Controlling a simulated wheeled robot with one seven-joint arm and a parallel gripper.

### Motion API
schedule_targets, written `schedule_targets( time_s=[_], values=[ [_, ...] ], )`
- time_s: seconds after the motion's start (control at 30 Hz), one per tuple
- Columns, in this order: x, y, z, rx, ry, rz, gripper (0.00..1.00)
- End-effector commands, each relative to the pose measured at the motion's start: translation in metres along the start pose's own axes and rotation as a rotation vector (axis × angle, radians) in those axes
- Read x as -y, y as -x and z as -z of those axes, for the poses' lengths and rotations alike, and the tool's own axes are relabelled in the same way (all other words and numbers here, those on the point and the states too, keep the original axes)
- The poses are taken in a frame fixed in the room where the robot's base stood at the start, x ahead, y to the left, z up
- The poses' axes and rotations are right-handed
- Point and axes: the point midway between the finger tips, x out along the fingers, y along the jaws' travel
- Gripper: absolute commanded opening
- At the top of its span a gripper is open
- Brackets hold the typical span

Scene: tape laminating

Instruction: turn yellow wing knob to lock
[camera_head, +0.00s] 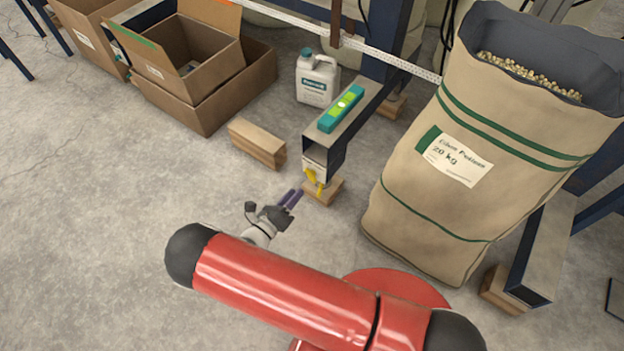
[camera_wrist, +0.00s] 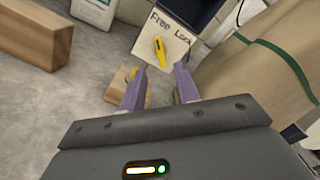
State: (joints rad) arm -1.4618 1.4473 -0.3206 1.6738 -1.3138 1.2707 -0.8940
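The yellow wing knob (camera_wrist: 160,50) is on a pale plate (camera_wrist: 176,38) marked "Free" on the left and "Lock" on the right. Its long wing leans up and to the left, toward "Free". In the head view the yellow knob (camera_head: 313,178) is on the end face of a dark blue beam. A second yellow part (camera_wrist: 133,73) shows lower, partly behind my left finger. My gripper (camera_wrist: 160,82) is open and empty, its two purple fingers apart and short of the plate. In the head view my gripper (camera_head: 291,198) is just lower left of the knob.
A wooden block (camera_head: 325,191) lies under the beam end, another (camera_head: 257,143) to its left. A green level (camera_head: 341,108) lies on the beam. A large sack (camera_head: 450,170) stands close on the right. A white jug (camera_head: 317,78) and cardboard boxes (camera_head: 196,108) are behind. Floor at left is clear.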

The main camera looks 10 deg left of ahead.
Motion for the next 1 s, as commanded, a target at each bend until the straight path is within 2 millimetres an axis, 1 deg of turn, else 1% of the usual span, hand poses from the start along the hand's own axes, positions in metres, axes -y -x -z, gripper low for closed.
schedule_targets(
  time_s=[0.2,0.4,0.57,0.8,0.87,1.0],
  values=[
    [0.001,-0.035,0.001,-0.004,-0.003,0.004,0.32],
    [0.001,-0.062,0.001,-0.005,-0.004,0.003,0.32],
    [0.001,-0.072,0.001,-0.005,-0.004,0.003,0.32],
    [0.001,-0.073,0.001,-0.005,-0.004,0.002,0.32],
    [0.001,-0.073,0.001,-0.005,-0.004,0.002,0.25],
    [0.001,-0.072,0.001,-0.005,-0.004,0.003,0.07]
  ],
)
